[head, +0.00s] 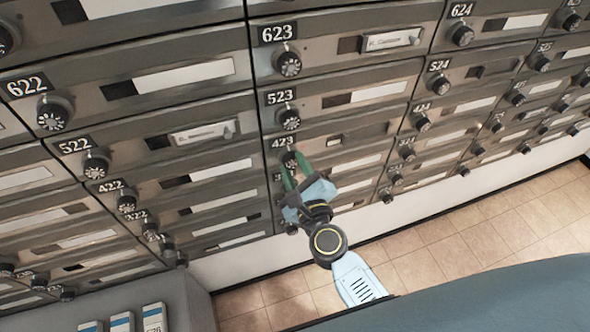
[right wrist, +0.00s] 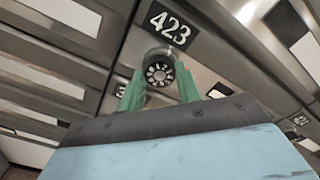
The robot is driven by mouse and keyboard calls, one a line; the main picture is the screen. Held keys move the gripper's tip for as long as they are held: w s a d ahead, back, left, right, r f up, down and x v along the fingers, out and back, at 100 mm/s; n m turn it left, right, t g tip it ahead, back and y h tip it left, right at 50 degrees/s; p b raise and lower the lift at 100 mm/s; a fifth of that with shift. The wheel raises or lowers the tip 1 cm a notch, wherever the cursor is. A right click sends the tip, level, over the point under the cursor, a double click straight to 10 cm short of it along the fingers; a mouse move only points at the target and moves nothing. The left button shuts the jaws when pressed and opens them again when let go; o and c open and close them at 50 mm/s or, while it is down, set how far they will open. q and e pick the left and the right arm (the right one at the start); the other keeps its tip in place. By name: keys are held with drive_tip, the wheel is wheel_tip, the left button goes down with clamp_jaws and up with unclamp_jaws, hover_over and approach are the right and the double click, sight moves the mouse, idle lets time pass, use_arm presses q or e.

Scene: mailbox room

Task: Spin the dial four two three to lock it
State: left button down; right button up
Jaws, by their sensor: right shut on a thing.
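The dial of box 423 (head: 290,160) is a round black knob with a pale marked face, just below its black 423 plate (head: 283,143). In the right wrist view the dial (right wrist: 159,72) sits between the two green fingers, under the white 423 label (right wrist: 170,27). My right gripper (head: 292,169) reaches up from below and is shut on the dial, with a finger on either side of it. The dial's exact setting is too small to read. My left gripper is not in view.
Rows of grey mailboxes with similar dials surround it; the 523 dial (head: 288,118) is close above. A grey surface with blue-and-white binders (head: 121,322) is at the lower left. The tiled floor (head: 440,238) is clear at right.

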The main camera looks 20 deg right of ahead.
drive_tip(key=m+b, duration=0.1)
drive_tip(key=m, duration=0.2)
drive_tip(key=shift+f+m, duration=0.1)
drive_tip(key=shift+m, duration=0.2)
drive_tip(key=shift+m+b, duration=0.3)
drive_tip(key=shift+m, duration=1.5)
drive_tip(key=o, duration=1)
drive_tip(key=s+b, duration=0.4)
drive_tip(key=s, duration=0.9)
drive_tip(key=shift+s+d, duration=0.25)
